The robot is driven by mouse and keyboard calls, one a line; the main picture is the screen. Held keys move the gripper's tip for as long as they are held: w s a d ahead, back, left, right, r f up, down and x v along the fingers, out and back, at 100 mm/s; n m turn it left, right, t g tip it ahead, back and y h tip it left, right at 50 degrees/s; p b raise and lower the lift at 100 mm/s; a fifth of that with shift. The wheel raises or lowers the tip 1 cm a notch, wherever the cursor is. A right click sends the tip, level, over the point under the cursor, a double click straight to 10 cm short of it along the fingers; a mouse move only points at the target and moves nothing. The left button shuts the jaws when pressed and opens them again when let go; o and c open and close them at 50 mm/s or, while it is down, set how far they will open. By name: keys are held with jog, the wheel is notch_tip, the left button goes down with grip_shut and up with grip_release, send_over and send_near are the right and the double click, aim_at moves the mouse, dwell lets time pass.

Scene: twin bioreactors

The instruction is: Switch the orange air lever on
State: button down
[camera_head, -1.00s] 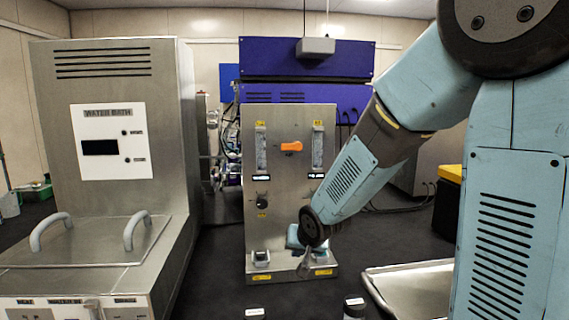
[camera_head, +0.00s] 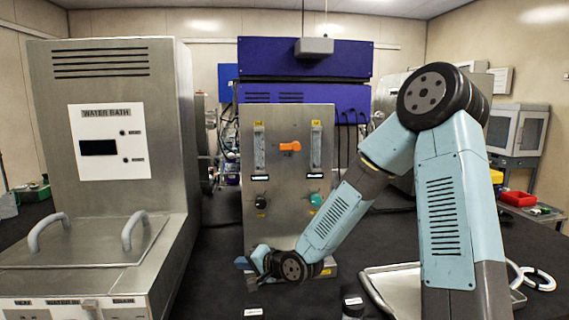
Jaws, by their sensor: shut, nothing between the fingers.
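The orange air lever (camera_head: 289,146) lies about horizontal on the upper middle of the grey metal panel (camera_head: 290,222), between two clear flow tubes. My gripper (camera_head: 253,262) is low in front of the panel's bottom left part, well below the lever and apart from it. It is small and dark here, partly hidden by my wrist; it is shut and holds nothing. Its fingertips do not show clearly.
A black knob (camera_head: 261,201) and a green knob (camera_head: 316,200) sit below the tubes. The water bath (camera_head: 110,150) stands to the left. A metal tray (camera_head: 385,290) lies at the front right. The space before the lever is clear.

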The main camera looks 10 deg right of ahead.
aim_at(290, 146)
notch_tip(290, 146, up, 9)
jog(key=w+m+t+y, duration=0.2)
jog(key=m+t+y, duration=0.4)
jog(key=m, duration=0.4)
jog(key=d+r+m+t+h, duration=0.3)
jog(key=d+m+t+h, duration=0.2)
jog(key=m+h, duration=0.3)
jog(key=w+d+r+m+t+h, duration=0.1)
jog(key=d+r+m+t+h, duration=0.2)
jog(key=m, duration=0.9)
jog(key=d+t+h, duration=0.3)
jog(key=d+h, duration=0.2)
jog(key=shift+w+r+m+t, duration=0.3)
jog(key=shift+m, duration=0.1)
jog(key=x, duration=0.9)
jog(key=shift+w+r, duration=0.2)
notch_tip(290, 146, up, 3)
jog(key=shift+w+r, duration=0.1)
jog(key=shift+r, duration=0.55)
